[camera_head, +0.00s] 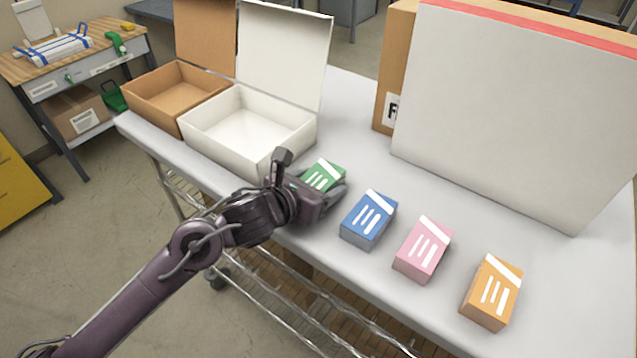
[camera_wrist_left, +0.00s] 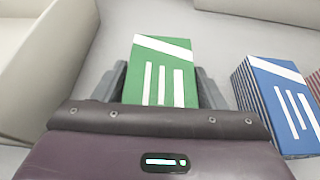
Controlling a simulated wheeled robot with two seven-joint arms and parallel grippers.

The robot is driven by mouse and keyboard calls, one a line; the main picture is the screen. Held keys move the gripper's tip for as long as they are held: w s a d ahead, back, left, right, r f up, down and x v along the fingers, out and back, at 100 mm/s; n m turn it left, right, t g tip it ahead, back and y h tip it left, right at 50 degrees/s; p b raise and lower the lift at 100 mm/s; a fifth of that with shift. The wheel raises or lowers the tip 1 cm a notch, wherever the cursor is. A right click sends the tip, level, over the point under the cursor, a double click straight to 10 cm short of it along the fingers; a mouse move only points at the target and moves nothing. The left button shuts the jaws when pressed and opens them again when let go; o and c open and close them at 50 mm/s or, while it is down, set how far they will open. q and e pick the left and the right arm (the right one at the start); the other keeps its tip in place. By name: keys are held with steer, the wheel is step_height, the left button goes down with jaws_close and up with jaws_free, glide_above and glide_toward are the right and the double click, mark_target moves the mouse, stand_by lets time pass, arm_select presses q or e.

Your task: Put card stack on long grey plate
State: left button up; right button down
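The card stacks are box-shaped blocks with white stripes. The green stack (camera_head: 325,174) stands on the table, partly hidden by my left gripper (camera_head: 318,187). In the left wrist view the green stack (camera_wrist_left: 162,75) lies between the two grey fingers of the left gripper (camera_wrist_left: 161,88), one on each side. I cannot tell whether the fingers press on it. A blue stack (camera_head: 368,219), a pink stack (camera_head: 423,248) and an orange stack (camera_head: 492,291) stand in a row to the right. I cannot make out a separate long grey plate. My right gripper is not in view.
A white open box (camera_head: 215,137) and a brown open box (camera_head: 150,108) stand at the table's left. A large pale panel (camera_head: 510,110) stands upright at the back right. The light grey table (camera_head: 350,115) is bare between them.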

arm_select(q)
steer(key=c, duration=0.9)
